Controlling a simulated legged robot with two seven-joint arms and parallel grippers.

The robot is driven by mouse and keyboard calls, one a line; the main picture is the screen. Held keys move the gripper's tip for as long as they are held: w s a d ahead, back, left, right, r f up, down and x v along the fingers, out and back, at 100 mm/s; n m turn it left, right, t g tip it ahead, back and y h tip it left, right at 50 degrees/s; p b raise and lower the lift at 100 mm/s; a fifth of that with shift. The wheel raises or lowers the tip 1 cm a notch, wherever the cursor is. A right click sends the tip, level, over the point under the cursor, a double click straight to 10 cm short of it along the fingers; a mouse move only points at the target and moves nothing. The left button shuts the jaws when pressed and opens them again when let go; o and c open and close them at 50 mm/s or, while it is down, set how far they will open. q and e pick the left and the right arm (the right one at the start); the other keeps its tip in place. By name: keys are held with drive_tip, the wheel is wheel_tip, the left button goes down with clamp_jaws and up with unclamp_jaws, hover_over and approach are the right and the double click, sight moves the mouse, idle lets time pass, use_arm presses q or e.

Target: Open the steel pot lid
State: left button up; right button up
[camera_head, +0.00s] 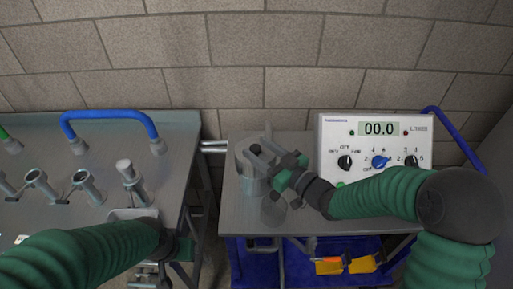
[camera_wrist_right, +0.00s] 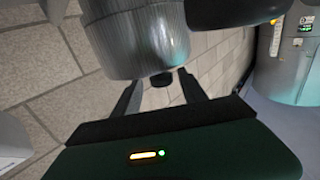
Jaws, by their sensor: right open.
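The steel pot (camera_head: 247,181) is a grey metal cylinder at the left end of the right-hand cart top. My right gripper (camera_head: 262,141) reaches over its top from the right and partly hides the lid. In the right wrist view the grey ribbed pot (camera_wrist_right: 135,42) fills the top middle, with a small dark knob (camera_wrist_right: 162,80) on its near end. The open fingers (camera_wrist_right: 163,88) lie on either side of that knob, with gaps showing. My left gripper (camera_head: 178,248) is low by the left table's front edge; its jaws are unclear.
A white control box (camera_head: 372,130) reading 00.0 stands right of the pot, behind my right arm. The steel left table (camera_head: 100,140) holds several metal fittings and a blue handle (camera_head: 110,117). A gap separates table and cart (camera_head: 232,215). A brick wall stands behind.

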drive_tip(key=shift+x, duration=0.9)
drive_tip(key=shift+s+a, duration=0.1)
drive_tip(key=shift+s, duration=0.05)
drive_tip(key=shift+c, duration=0.4)
clamp_jaws()
